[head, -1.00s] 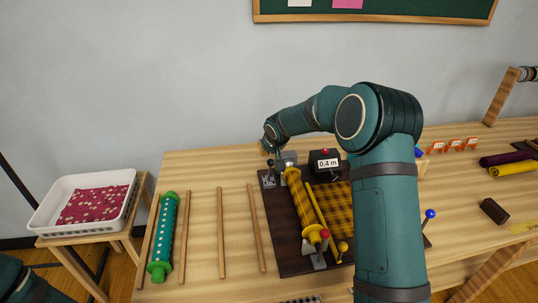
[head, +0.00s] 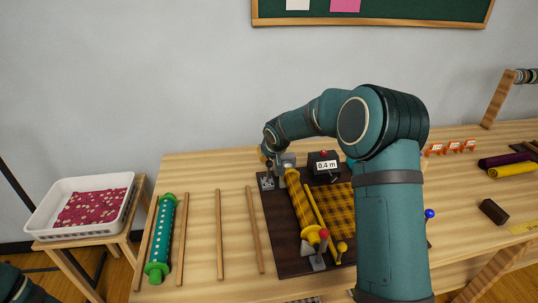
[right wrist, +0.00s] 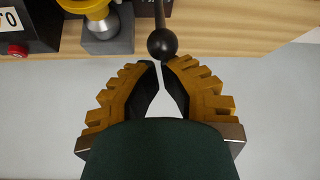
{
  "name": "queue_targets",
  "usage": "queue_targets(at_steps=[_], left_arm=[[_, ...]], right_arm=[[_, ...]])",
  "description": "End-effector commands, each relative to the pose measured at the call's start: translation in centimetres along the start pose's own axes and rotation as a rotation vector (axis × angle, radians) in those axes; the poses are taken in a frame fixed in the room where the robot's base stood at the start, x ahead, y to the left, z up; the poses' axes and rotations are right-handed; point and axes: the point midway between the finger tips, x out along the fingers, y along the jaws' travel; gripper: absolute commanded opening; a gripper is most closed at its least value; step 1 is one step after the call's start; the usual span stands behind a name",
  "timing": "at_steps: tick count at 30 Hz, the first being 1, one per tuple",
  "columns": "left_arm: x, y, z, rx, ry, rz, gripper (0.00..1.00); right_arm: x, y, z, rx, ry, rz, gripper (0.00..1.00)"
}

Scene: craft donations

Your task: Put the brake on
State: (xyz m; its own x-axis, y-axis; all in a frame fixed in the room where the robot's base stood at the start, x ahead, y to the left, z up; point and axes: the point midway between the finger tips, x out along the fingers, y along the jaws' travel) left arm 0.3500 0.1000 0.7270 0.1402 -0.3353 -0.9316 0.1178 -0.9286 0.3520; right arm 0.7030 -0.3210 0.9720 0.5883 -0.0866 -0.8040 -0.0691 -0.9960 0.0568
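The brake lever, with a black ball knob (right wrist: 162,44) on a dark rod, stands on a small grey plate (head: 267,183) at the far left corner of the dark machine board. My right gripper (right wrist: 159,66) is at the lever's top. Its yellow-backed fingers are drawn together, tips almost meeting, with nothing between them. The knob lies just beyond the tips, very close to the right-hand fingertip; I cannot tell whether they touch. In the head view the right gripper (head: 267,158) is small and partly hidden by its own wrist. My left gripper is out of view.
The board (head: 283,256) carries a yellow fabric roll (head: 301,203), a red-knobbed lever (head: 323,234) and a black box reading 0.4 m (head: 324,163). A green dotted roll (head: 162,238) lies left. A white tray (head: 40,221) stands further left.

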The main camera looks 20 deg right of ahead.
Motion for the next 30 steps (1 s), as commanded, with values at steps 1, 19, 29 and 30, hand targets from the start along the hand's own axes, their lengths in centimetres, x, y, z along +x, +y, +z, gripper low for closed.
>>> queue_targets(at_steps=[1,19,29,30], left_arm=[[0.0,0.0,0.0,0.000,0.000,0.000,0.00],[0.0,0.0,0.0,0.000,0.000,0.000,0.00],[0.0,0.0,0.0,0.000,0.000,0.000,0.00],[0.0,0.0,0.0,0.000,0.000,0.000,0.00]], right_arm=[[-0.1,0.0,0.1,0.000,-0.004,0.001,0.00],[-10.2,0.0,-0.1,0.000,0.002,0.000,0.00],[-12.0,0.0,0.0,0.000,0.000,0.000,0.00],[-12.0,0.0,0.0,0.000,0.000,0.000,0.00]])
